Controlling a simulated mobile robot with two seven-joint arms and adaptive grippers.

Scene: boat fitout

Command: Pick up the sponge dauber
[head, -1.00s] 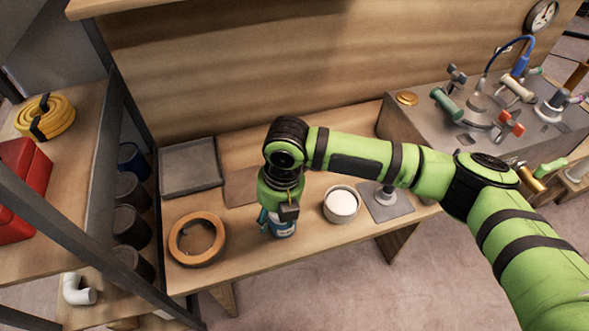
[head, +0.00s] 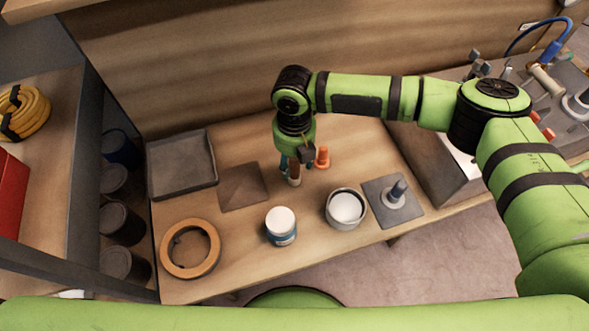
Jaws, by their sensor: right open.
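My right gripper (head: 290,168) points down over the back middle of the wooden bench, open. A small brown upright piece with a pale lower end (head: 294,179), perhaps the sponge dauber, shows at its fingertips. The fingers partly cover it, and I cannot tell if they touch it. A small orange upright piece (head: 322,157) stands just right of the gripper, apart from it. My left gripper is out of view.
On the bench (head: 240,265) stand a white-lidded jar (head: 281,223), a white-filled tub (head: 345,208), a grey plate with a post (head: 396,196), an orange-brown ring (head: 172,263), a grey tray (head: 158,178) and a flat brown square (head: 243,187).

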